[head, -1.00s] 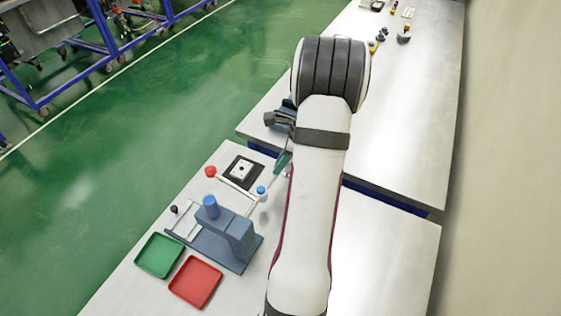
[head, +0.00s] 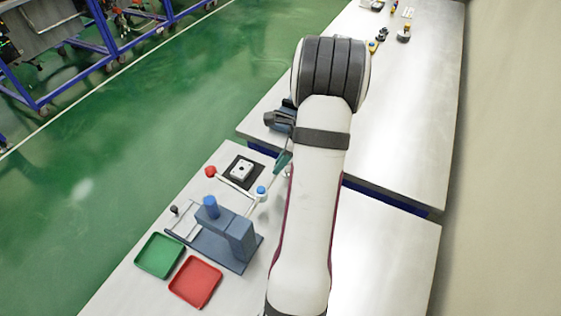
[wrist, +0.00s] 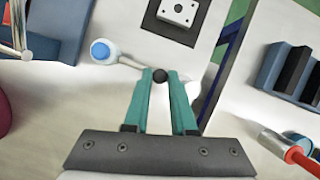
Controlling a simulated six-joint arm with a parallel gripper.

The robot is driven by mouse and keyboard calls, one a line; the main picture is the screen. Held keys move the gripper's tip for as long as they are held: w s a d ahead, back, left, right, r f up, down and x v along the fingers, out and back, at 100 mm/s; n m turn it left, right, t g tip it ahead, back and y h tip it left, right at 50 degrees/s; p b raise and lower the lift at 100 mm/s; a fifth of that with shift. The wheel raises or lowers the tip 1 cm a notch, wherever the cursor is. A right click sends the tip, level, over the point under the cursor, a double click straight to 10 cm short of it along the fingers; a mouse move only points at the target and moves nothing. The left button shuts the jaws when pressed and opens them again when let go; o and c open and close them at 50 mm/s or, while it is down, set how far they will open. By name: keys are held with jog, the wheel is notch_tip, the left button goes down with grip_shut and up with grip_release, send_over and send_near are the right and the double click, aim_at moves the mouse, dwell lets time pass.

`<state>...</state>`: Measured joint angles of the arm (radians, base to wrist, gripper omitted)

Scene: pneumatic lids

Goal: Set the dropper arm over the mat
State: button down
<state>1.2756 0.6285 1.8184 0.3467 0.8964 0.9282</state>
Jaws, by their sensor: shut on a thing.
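The dropper arm (wrist: 128,62) is a pale rod with a blue-capped round end (wrist: 100,50) and a dark ball at its other end. The blue cap also shows in the head view (head: 261,190), below and right of the black mat (head: 246,186), not above it. My gripper (wrist: 160,76) is shut on the dark ball; its teal fingers stand on either side of it. The mat in the wrist view (wrist: 170,35) lies beyond the fingertips and carries a pale square plate (wrist: 178,10) with holes. In the head view my arm hides most of the gripper.
A blue-grey stand with a blue cylinder (head: 210,207) stands near the dropper arm. A red ball (head: 210,171) sits left of the mat. Green (head: 160,255) and red (head: 195,282) trays lie at the front. A table gap runs right of the mat.

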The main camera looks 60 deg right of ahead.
dwell(0.3)
jog(key=shift+w+m+h, duration=0.4)
jog(key=shift+w+m, duration=0.1)
jog(key=shift+m, duration=0.6)
jog(key=shift+w+d+m+g+h, duration=0.15)
jog(key=shift+w+d+m+h, duration=0.35)
jog(key=shift+m, duration=1.1)
jog(key=shift+w+d+m+g+h, duration=0.2)
jog(key=shift+w+m+h, duration=0.5)
jog(key=shift+m, duration=0.9)
jog(key=shift+w+d+m+g+h, duration=0.15)
jog(key=shift+w+d+m+h, duration=0.3)
jog(key=shift+m, duration=1.15)
jog(key=shift+w, duration=0.2)
jog(key=shift+h, duration=0.25)
jog(key=c, duration=0.7)
grip_release()
jog(key=shift+c, duration=0.2)
